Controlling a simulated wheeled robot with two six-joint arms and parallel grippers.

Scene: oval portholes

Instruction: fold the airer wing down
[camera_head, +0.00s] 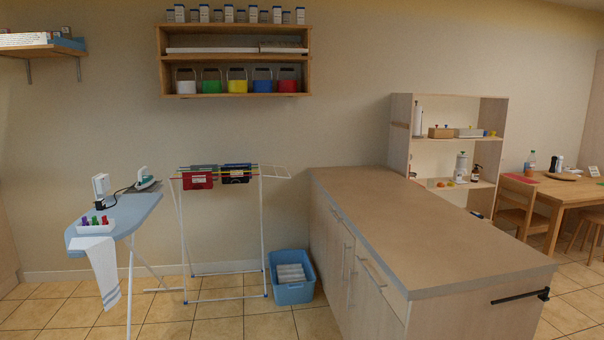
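The clothes airer (265,235) stands on the tiled floor against the back wall, with thin white legs. A white wire wing (276,172) sticks out from the right of its top, roughly level. A red item (198,178) and a dark item (236,174) hang on the coloured rails at the top. The left end of the airer top is close to the ironing board, and I cannot tell whether a wing is there. Neither of my grippers is in view.
An ironing board (140,207) with an iron (145,178), a white tray (96,227) and a hanging towel (103,268) stands left. A blue basket (292,293) sits on the floor below the wing. A long counter (420,225) fills the right. A shelf (235,95) hangs above.

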